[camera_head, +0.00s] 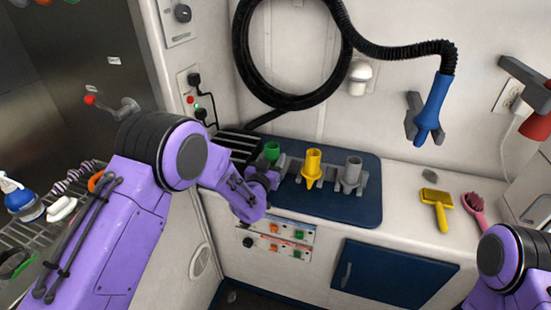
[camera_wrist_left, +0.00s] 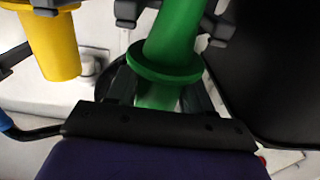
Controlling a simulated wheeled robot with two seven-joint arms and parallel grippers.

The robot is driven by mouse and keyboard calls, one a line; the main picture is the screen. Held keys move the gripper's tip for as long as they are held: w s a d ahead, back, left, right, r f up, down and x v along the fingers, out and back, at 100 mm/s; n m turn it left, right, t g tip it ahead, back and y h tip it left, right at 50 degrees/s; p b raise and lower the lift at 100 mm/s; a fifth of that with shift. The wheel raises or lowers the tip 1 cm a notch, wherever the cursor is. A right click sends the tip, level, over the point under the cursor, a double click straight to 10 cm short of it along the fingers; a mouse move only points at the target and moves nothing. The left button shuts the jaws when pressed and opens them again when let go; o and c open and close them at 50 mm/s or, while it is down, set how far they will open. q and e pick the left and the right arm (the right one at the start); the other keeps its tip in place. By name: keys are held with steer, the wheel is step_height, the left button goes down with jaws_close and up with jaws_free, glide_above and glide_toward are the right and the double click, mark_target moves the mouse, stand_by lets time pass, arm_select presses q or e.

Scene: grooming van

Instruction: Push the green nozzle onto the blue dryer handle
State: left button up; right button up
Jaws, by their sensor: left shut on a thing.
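The green nozzle (camera_head: 272,150) stands at the left end of the row on the dark blue mat. My left gripper (camera_head: 266,178) is shut on the green nozzle, which also shows between the fingers in the left wrist view (camera_wrist_left: 172,45). Dark holder parts are close around the nozzle; I cannot tell whether it is still seated. The blue dryer handle (camera_head: 432,105) hangs at the wall on the right, beside a grey bracket (camera_head: 413,108), below the black hose. Its lower end points down. My right gripper is out of view; only part of that arm shows at lower right.
A yellow nozzle (camera_head: 312,168) and a grey nozzle (camera_head: 352,176) stand right of the green one on the mat (camera_head: 340,210). A yellow brush (camera_head: 436,203) and a pink brush (camera_head: 474,207) lie on the counter. The hose (camera_head: 400,52) loops along the wall.

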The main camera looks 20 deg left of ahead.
arm_select(q)
steer(key=s+p, duration=0.1)
steer(key=s, duration=0.5)
steer(key=shift+s+a+r, duration=0.15)
steer(key=shift+s+r, duration=0.05)
steer(key=shift+s, duration=0.2)
stand_by(0.8)
